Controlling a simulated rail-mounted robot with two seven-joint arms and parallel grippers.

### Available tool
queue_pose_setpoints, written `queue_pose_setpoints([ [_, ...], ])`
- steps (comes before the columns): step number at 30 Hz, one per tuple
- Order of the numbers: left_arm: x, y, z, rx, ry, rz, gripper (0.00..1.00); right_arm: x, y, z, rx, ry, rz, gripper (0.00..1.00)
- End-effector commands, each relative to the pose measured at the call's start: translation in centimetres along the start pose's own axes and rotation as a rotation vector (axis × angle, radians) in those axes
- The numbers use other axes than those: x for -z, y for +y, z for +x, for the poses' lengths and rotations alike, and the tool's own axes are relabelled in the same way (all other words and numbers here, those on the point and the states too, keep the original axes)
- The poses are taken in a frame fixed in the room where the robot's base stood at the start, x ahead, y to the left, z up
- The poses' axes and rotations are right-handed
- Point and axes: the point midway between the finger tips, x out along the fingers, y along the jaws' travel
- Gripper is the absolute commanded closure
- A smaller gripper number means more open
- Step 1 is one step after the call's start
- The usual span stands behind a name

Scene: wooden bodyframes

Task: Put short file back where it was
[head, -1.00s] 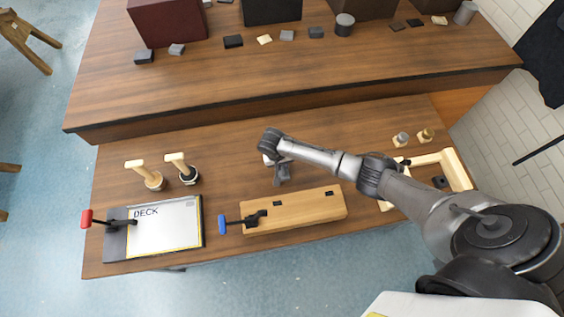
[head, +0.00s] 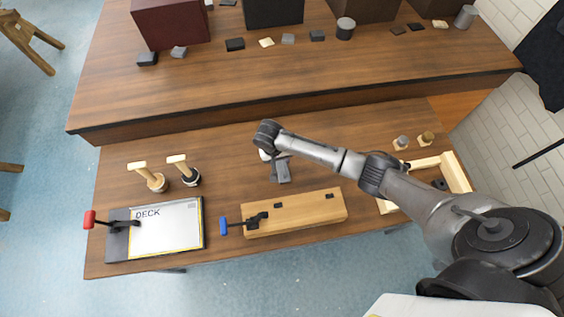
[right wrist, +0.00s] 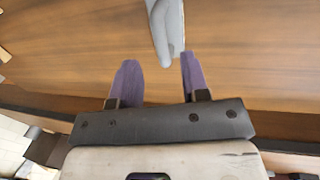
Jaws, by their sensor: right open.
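My right gripper (head: 281,172) is over the middle of the near bench, behind the wooden block. In the right wrist view its two purple fingers (right wrist: 158,61) are apart. A pale grey, elongated object (right wrist: 167,30) reaches in from the top of that view, its rounded end between the fingertips and closer to the right one. I cannot tell whether it is the short file. In the head view the wrist and gripper hide most of this spot, and I cannot make out a file anywhere else. My left gripper is out of view.
A wooden frame (head: 457,172) stands at right.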

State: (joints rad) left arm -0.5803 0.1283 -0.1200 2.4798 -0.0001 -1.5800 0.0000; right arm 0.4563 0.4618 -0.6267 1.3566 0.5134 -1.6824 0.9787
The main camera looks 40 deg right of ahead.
Motion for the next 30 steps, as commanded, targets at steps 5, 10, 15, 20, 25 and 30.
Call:
queue_pose_setpoints([
  [5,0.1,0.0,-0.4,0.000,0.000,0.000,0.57,0.1,0.0,-3.2,0.002,0.002,-0.001,0.58],
  [10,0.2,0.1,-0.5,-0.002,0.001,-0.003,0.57,0.1,0.0,-5.1,0.001,0.001,-0.001,0.58],
  [15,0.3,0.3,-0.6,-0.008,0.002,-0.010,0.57,0.0,0.0,-5.9,0.000,0.000,-0.001,0.58],
  [20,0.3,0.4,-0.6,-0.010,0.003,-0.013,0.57,-0.2,-0.1,-6.0,0.003,-0.001,-0.008,0.58],
  [25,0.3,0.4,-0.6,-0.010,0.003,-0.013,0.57,-4.2,-1.2,-4.5,0.060,0.008,-0.126,0.58],
  [30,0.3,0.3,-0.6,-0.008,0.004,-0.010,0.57,-12.1,-1.9,-3.0,0.190,0.056,-0.349,0.58],
])
